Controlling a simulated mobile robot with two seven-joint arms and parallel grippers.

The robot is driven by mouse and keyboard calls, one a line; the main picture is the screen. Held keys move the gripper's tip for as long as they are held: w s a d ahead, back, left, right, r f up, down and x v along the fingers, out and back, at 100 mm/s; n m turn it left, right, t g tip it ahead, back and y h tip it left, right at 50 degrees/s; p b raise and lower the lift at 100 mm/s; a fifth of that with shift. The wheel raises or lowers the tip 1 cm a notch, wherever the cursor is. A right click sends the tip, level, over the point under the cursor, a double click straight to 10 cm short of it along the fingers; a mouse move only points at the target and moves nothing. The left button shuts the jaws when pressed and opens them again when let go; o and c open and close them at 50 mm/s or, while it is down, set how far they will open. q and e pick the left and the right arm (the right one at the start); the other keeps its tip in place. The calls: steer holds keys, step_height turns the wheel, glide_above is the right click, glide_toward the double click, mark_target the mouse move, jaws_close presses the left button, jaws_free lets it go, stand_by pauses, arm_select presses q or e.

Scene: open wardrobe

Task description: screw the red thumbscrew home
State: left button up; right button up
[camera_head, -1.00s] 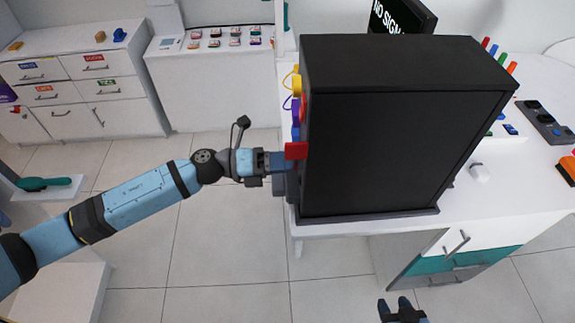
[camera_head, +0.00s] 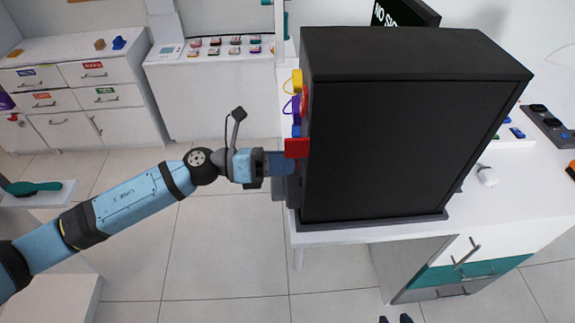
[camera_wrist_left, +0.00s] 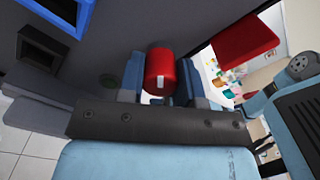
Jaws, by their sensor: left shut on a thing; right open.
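The red thumbscrew (camera_wrist_left: 160,70) is a red cylinder with a white mark, seen in the left wrist view against the dark side of the black cabinet (camera_head: 400,150). My left gripper (camera_wrist_left: 160,84) is shut on it, with a blue finger on each side. In the head view my left gripper (camera_head: 284,162) is at the cabinet's left side and the thumbscrew is hidden. The thread and any gap behind the head cannot be seen. My right gripper (camera_head: 395,320) shows only two dark fingertips, apart, at the bottom edge.
A red block (camera_head: 297,148) sticks out from the cabinet just above my left gripper; a red block shows in the wrist view (camera_wrist_left: 245,40). Yellow (camera_head: 297,82) and purple (camera_head: 295,106) parts sit above it. The white table (camera_head: 500,210) is right; open floor lies left.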

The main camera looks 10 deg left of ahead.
arm_select(q)
steer(key=shift+m+b, duration=1.6)
steer(key=shift+b, duration=0.2)
steer(key=m+b, duration=0.2)
steer(key=b, duration=0.1)
steer(key=shift+m, duration=0.4)
steer(key=shift+r, duration=0.1)
steer(key=o, duration=1)
steer(key=shift+c, duration=0.2)
